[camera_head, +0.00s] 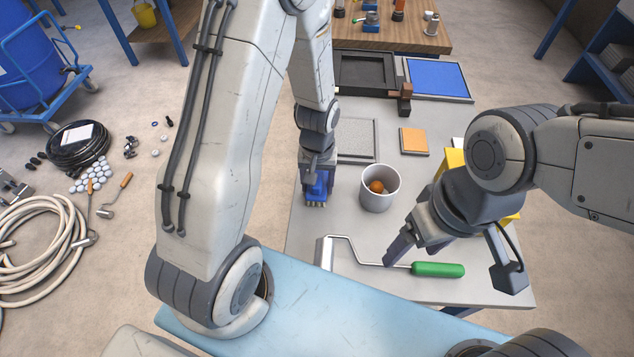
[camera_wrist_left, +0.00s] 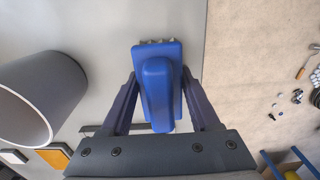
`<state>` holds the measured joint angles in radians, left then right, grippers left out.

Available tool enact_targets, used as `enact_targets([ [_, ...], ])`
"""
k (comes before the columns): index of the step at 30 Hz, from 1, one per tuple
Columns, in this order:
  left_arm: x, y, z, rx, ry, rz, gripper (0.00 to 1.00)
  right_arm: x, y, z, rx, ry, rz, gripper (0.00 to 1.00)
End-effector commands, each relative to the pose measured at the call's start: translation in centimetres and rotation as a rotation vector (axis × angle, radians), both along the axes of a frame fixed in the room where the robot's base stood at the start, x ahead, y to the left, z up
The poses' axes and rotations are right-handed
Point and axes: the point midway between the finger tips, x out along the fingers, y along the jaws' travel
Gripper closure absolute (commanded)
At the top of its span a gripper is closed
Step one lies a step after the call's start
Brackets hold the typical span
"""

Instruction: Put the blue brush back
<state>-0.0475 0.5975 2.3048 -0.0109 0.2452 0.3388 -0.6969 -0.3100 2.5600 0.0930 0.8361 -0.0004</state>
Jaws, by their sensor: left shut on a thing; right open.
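The blue brush (camera_head: 316,190) is in my left gripper (camera_head: 319,176), over the left edge of the grey table. In the left wrist view the two fingers are shut on the sides of the blue brush (camera_wrist_left: 157,88), with its pale bristle tips showing at the far end. I cannot tell whether the brush touches the table. My right gripper (camera_head: 393,254) is open, low by the green-handled paint roller (camera_head: 438,269); I cannot tell whether it touches the roller.
A grey cup (camera_head: 380,188) with an orange-brown thing inside stands right of the brush. A grey framed panel (camera_head: 358,140), an orange square (camera_head: 413,141), a black tray (camera_head: 366,70) and a blue-topped tray (camera_head: 437,78) lie farther back. A yellow object (camera_head: 451,160) is partly hidden by my right arm.

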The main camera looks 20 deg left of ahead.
Motion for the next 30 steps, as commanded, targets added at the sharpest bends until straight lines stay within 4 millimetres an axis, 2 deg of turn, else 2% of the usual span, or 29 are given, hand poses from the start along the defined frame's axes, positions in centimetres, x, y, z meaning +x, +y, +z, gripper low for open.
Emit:
enact_targets([
  [5, 0.0, 0.0, -0.5, 0.000, 0.000, 0.000, 0.91, 0.0, 0.0, -0.3, 0.000, 0.000, 0.000, 0.23],
  [6, 0.0, 0.0, -0.3, 0.000, 0.000, 0.000, 0.23, 0.0, 0.0, -0.2, 0.000, 0.000, 0.000, 0.23],
  [7, 0.0, 0.0, -0.3, 0.000, 0.000, 0.000, 0.11, 0.0, 0.0, -0.2, 0.000, 0.000, 0.000, 0.23],
  [8, 0.0, 0.0, -0.3, 0.000, 0.000, 0.000, 0.08, 0.0, 0.0, -0.2, 0.000, 0.000, 0.000, 0.23],
  [16, 0.0, 0.0, -0.2, 0.000, 0.000, 0.000, 0.08, 0.0, 0.0, -0.2, 0.000, 0.000, 0.000, 0.23],
  [20, 0.1, 0.0, 0.5, 0.000, -0.003, 0.000, 0.08, 0.0, 0.0, 0.1, 0.000, 0.000, 0.000, 0.23],
  [23, 0.2, 0.0, 2.0, 0.000, -0.006, 0.000, 0.08, 0.0, 0.0, 0.1, 0.000, 0.000, 0.000, 0.23],
  [30, 0.2, 0.0, 7.2, 0.000, -0.007, 0.000, 0.08, 0.0, 0.0, 0.3, 0.000, 0.000, 0.000, 0.23],
])
